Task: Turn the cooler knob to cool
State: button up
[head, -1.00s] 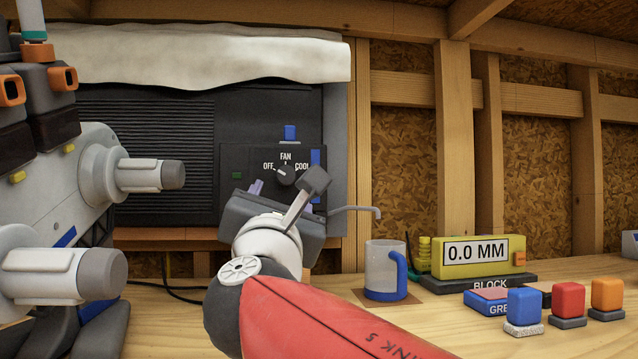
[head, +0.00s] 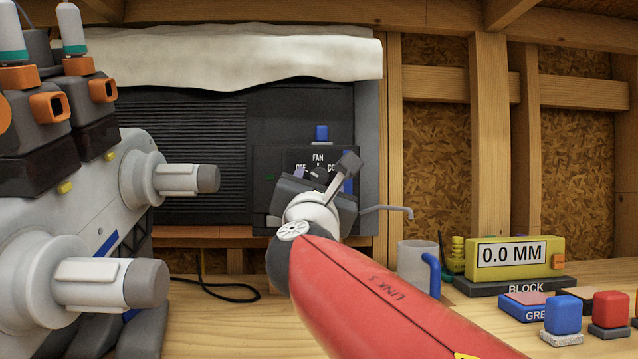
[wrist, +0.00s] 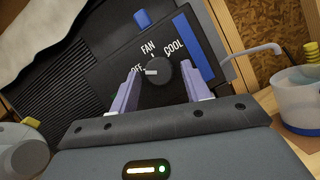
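The dark round cooler knob (wrist: 160,73) sits on a black control panel (head: 267,163) marked OFF, FAN and COOL. In the wrist view its white pointer mark points left, toward OFF. My gripper (wrist: 158,80) is open, with one pale purple finger on each side of the knob's place in the wrist view. I cannot tell whether the fingers touch the knob or how deep they reach. In the head view my gripper (head: 318,186) is in front of the panel and covers the lower part of the knob (head: 319,173).
A blue block (head: 321,133) stands above the labels. A bent metal pipe (head: 388,209) sticks out right of the panel, above a blue-handled mug (head: 415,262). A grey machine with protruding rollers (head: 112,284) stands close on the left. A yellow gauge (head: 518,258) sits farther right.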

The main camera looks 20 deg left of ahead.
jog(key=c, duration=0.8)
